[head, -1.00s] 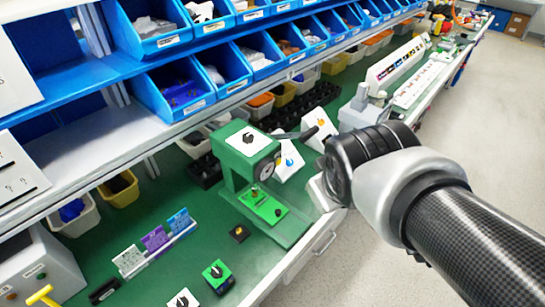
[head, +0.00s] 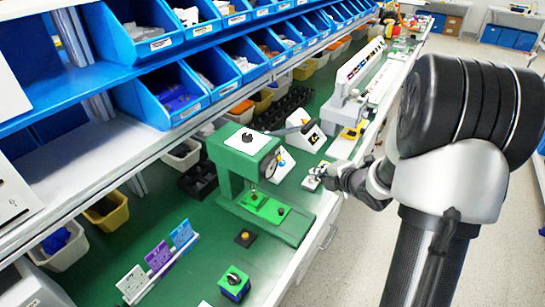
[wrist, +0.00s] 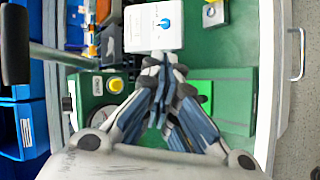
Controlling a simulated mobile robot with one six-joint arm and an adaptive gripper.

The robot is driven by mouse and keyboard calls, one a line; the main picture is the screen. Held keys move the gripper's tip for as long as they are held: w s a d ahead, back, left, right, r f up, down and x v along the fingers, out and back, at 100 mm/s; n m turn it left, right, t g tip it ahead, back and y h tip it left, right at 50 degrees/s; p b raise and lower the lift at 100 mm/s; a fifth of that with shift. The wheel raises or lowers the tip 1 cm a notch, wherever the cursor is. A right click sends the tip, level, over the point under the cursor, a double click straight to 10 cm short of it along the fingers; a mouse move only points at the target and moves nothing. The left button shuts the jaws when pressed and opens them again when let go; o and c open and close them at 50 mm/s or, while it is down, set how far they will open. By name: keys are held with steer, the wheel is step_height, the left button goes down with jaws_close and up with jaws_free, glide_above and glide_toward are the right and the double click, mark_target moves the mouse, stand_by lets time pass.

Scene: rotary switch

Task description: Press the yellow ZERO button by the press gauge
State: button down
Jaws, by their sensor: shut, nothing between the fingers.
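The green press (head: 243,150) stands on the bench left of my gripper, with its round gauge (head: 272,167) on the side facing me. A small yellow button (head: 281,162) shows beside the gauge. In the wrist view a round yellow button (wrist: 115,85) sits on the green press body, left of my fingers; I cannot read its label. My gripper (head: 318,174) is shut and empty, right of the press and apart from the yellow button. Its closed fingertips (wrist: 167,66) also show in the wrist view.
A white box with a blue knob (wrist: 164,24) lies just beyond my fingertips. Blue bins (head: 170,92) line the shelf behind. A black block with an orange button (head: 245,238) sits in front of the press.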

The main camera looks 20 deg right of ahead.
steer(key=shift+f, duration=0.1)
stand_by(0.3)
steer(key=w+a+b, duration=0.1)
steer(key=w+a, duration=0.4)
steer(key=w, duration=0.2)
steer(key=shift+a, duration=0.25)
steer(key=shift+w+a+b, duration=0.1)
steer(key=shift+b, duration=0.2)
stand_by(1.2)
steer(key=shift+w+a, duration=0.15)
steer(key=shift+w, duration=0.05)
steer(key=shift+w+a+b, duration=0.25)
steer(key=shift+w+b, duration=0.1)
stand_by(0.9)
steer(key=shift+s+d, duration=0.5)
steer(key=shift+s, duration=0.15)
